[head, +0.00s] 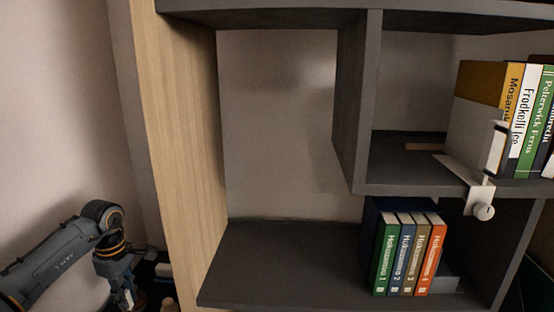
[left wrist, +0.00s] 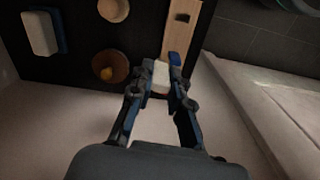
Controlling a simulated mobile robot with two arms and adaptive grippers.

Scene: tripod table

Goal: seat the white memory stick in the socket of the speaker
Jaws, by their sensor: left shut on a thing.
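In the left wrist view my left gripper (left wrist: 160,82) is shut on a small white piece, the memory stick (left wrist: 160,76), held between the fingertips. A blue part shows at the right fingertip. Just beyond the fingertips lies a long pale wooden block (left wrist: 181,35) with a small dark opening; it may be the speaker, but I cannot tell for sure. I cannot tell whether the stick touches it. In the head view my left gripper (head: 128,298) is low at the left, partly cut off by the lower edge. My right gripper is not in view.
In the left wrist view a dark tabletop (left wrist: 75,62) bears a white and blue box (left wrist: 40,33), a round wooden dish (left wrist: 113,10) and a brown cup (left wrist: 108,65) with something orange inside. A shelf unit (head: 180,130) with books (head: 408,252) fills the head view's middle and right.

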